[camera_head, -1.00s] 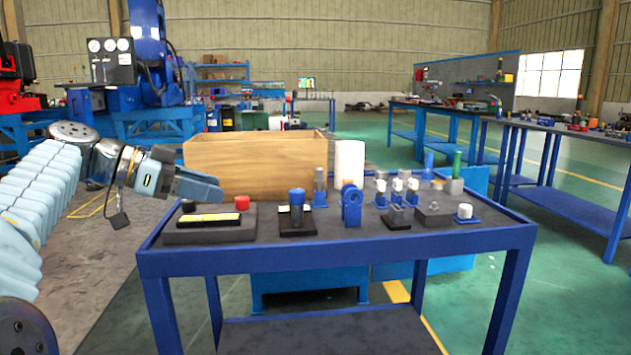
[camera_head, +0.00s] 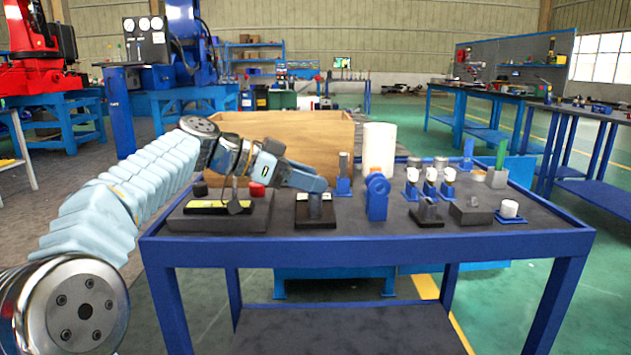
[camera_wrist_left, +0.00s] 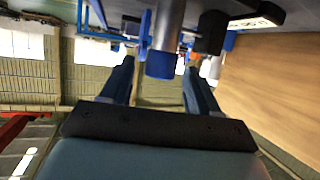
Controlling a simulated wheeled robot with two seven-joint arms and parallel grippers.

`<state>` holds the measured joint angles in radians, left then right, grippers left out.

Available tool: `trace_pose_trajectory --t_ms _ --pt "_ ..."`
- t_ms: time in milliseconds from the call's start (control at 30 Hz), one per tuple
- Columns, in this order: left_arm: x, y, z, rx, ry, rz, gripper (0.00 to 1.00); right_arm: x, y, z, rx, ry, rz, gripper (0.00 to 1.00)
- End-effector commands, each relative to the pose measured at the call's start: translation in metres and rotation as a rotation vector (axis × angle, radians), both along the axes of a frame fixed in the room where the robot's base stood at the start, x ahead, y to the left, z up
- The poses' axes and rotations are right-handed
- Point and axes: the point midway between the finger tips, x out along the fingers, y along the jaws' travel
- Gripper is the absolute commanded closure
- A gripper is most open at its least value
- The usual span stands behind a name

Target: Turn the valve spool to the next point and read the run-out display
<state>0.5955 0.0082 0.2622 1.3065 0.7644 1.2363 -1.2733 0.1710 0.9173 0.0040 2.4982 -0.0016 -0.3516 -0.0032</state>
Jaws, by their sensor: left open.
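In the left wrist view, the spool's blue end (camera_wrist_left: 160,65) lies between two spread fingers. My left gripper (camera_head: 312,184) reaches in from the left and is open around that end; contact cannot be told. The run-out display (camera_head: 217,207) looks like the pale lit strip on a dark block left of the spool, partly behind my wrist. It also shows in the left wrist view (camera_wrist_left: 252,22), too small to read. My right gripper is not in view.
The blue-framed table (camera_head: 370,250) has a clear front strip. A wooden crate (camera_head: 330,135) and white cylinder (camera_head: 379,150) stand behind the spool. A blue stand (camera_head: 376,197) is close to its right, with several small fixtures beyond. A red button (camera_head: 257,189) is left.

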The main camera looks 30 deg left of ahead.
Motion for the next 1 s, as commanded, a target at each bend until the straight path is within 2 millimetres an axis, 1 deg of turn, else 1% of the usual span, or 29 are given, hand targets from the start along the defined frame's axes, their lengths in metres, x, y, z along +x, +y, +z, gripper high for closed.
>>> trace_pose_trajectory --t_ms 100,200,467,567,800,1000 --pt "0.0084 -0.0085 -0.0047 0.0 0.0 -0.002 0.39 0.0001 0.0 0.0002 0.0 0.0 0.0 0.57" --pt "0.0119 -0.0112 -0.0065 0.001 -0.001 0.001 0.39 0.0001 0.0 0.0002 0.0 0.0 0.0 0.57" --pt "0.0127 -0.0118 -0.007 0.001 -0.001 0.001 0.39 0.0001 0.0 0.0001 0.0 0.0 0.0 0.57" --pt "0.0127 -0.0117 -0.0069 0.0 0.0 0.001 0.53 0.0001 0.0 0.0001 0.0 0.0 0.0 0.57" --pt "0.0125 -0.0116 -0.0069 0.0 0.0 0.001 0.9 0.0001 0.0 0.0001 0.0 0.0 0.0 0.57" --pt "0.0122 -0.0118 -0.0074 0.001 -0.001 0.011 0.91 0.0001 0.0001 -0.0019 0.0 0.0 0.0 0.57"
